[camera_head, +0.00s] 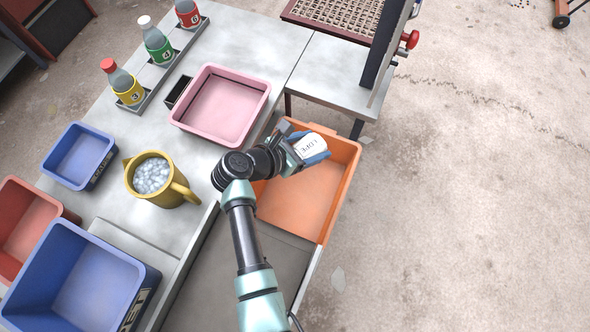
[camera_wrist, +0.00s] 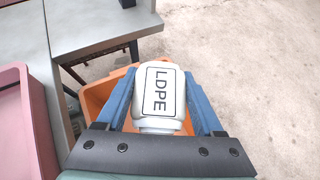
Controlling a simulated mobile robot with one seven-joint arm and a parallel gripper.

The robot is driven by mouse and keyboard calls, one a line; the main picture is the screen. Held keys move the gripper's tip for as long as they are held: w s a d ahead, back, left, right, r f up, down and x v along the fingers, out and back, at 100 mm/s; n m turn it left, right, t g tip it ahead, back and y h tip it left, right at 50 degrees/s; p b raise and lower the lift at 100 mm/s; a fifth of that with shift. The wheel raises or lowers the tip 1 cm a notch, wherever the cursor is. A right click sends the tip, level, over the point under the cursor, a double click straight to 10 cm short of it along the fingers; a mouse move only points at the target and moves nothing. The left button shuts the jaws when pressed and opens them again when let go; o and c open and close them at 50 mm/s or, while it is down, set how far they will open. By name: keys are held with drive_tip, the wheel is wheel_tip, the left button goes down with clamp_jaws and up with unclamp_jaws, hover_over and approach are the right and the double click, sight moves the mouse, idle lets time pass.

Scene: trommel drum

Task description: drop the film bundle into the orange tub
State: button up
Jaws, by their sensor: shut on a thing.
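The film bundle (camera_head: 312,146) is a white, rounded bundle labelled LDPE. My gripper (camera_head: 314,150) is shut on it, with a blue finger on each side; the bundle also shows close up in the wrist view (camera_wrist: 160,92), between the fingers of my gripper (camera_wrist: 163,92). The orange tub (camera_head: 303,202) sits at the right edge of the grey bench. In the head view the bundle appears over the upper part of the tub, and in the wrist view the tub (camera_wrist: 97,97) shows behind and below it. Its exact height above the floor of the tub is unclear.
A pink tray (camera_head: 221,71) lies on the bench left of the tub. A yellow jug (camera_head: 173,199) of pale pellets, a small blue bin (camera_head: 66,176) and a larger blue bin (camera_head: 52,262) stand further left. Numbered bottles (camera_head: 158,50) stand at the back. A screen frame (camera_head: 387,45) stands behind the tub.

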wheel_tip(320, 180, down, 11)
drive_tip(key=b, duration=0.8)
drive_tip(key=shift+s+d+b, duration=0.2)
drive_tip(key=shift+s+b, duration=0.1)
drive_tip(key=shift+s, duration=0.05)
drive_tip(key=o, duration=1.3)
drive_tip(key=shift+o, duration=0.2)
drive_tip(key=v, duration=1.3)
drive_tip(key=shift+d+r, duration=0.1)
